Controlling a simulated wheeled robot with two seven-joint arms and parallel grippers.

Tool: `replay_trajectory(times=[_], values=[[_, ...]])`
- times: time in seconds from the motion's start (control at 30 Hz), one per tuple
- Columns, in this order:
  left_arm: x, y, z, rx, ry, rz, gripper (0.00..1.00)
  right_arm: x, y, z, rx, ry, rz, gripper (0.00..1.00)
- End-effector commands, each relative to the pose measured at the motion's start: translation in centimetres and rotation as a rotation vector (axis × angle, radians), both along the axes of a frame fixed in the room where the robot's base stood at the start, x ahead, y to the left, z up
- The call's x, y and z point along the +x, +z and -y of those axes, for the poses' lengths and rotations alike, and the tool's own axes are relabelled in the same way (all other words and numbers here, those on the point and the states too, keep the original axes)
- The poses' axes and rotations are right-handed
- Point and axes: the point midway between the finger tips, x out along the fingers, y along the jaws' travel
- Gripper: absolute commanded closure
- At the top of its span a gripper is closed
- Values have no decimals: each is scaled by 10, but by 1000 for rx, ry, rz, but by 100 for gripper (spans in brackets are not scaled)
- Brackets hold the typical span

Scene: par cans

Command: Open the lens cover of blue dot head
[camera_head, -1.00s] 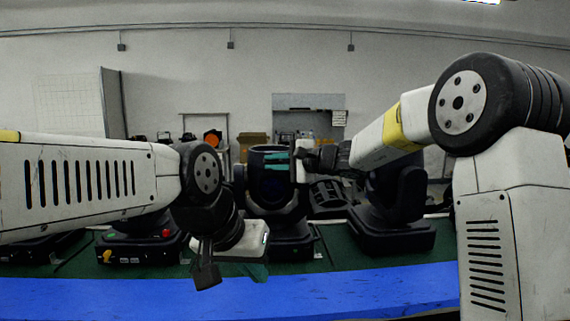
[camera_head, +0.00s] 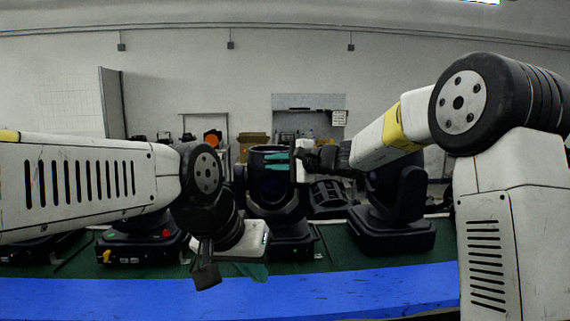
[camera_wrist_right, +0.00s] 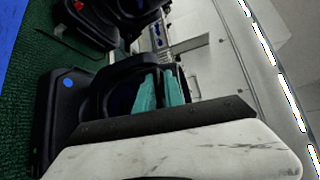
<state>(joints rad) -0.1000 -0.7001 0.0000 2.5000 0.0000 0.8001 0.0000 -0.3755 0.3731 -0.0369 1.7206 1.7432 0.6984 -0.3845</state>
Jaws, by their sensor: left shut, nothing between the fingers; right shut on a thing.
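The blue dot head (camera_head: 272,188) is a black moving-head lamp in the middle of the head view. In the right wrist view its base carries a blue dot (camera_wrist_right: 68,83). My right gripper (camera_head: 277,162) has its teal fingers at the upper part of this head, shut on what appears to be the lens cover, its edge largely hidden by the fingers. The fingers also show in the right wrist view (camera_wrist_right: 160,92). My left gripper (camera_head: 258,271) is shut and empty, low in front of the head, above the blue front strip.
Another black lamp (camera_head: 392,205) stands to the right, partly behind my right arm. One more lamp base (camera_head: 140,246) with a yellow and a red part is at the left. They stand on green matting (camera_head: 345,262); a blue strip (camera_head: 350,290) runs along the front.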

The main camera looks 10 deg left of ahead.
Motion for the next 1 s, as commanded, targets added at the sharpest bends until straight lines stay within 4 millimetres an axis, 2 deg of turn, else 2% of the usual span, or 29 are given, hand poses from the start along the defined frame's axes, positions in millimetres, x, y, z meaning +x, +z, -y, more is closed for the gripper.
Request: replay_trajectory(times=[0.03, 0.5, 1.0], values=[[0, 0, 0, 0, 0, 0, 100, -1, -7, 0, -10, 2, -8, 100], [0, 0, 0, 0, 0, 0, 100, -1, -8, 0, -12, 2, -9, 100], [0, 0, 0, 0, 0, 0, 100, 1, 2, 0, -19, 0, -42, 100]])
